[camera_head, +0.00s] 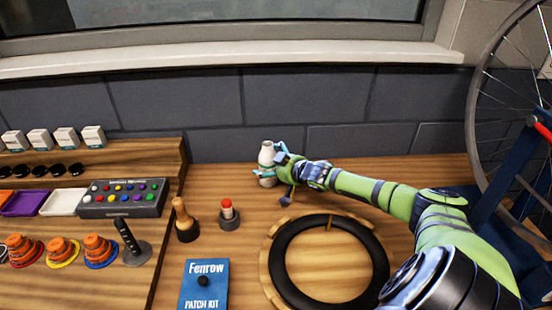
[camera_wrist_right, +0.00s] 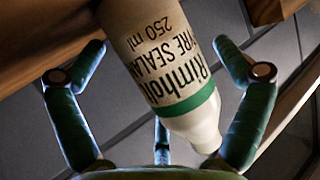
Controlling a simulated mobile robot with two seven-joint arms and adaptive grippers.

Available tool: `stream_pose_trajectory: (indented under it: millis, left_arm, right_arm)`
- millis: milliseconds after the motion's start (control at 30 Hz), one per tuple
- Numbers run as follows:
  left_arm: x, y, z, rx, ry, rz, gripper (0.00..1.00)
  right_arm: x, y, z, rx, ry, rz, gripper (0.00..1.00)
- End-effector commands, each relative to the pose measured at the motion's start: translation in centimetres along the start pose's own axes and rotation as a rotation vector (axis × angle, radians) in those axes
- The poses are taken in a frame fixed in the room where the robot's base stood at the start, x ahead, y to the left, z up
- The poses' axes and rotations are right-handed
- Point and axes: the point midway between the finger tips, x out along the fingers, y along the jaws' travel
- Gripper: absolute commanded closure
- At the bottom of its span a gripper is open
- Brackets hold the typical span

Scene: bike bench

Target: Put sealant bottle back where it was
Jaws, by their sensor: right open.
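The fingers (camera_wrist_right: 160,100) are open, with gaps visible beside the bottle. My left gripper is not in view.
A black tyre (camera_head: 374,245) lies on a round wooden stand at front right. A wooden-handled tool (camera_head: 184,222), a red-tipped item (camera_head: 228,212) and a blue patch kit (camera_head: 204,288) are nearer. A stepped rack (camera_head: 165,160) stands left; a wheel (camera_head: 476,95) stands right.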

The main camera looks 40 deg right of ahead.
Motion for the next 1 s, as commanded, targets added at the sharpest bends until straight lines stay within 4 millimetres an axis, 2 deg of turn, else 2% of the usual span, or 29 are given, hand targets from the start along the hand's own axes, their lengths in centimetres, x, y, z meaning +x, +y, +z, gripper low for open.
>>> stream_pose_trajectory:
  millis: [267, 1000]
  left_arm:
    - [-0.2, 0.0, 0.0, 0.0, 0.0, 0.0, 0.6]
    - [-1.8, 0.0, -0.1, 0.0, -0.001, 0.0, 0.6]
  right_arm:
    - [-1.9, 0.0, 0.2, 0.001, -0.003, -0.002, 0.01]
    - [-10.0, 0.0, 0.0, 0.003, -0.003, 0.0, 0.01]
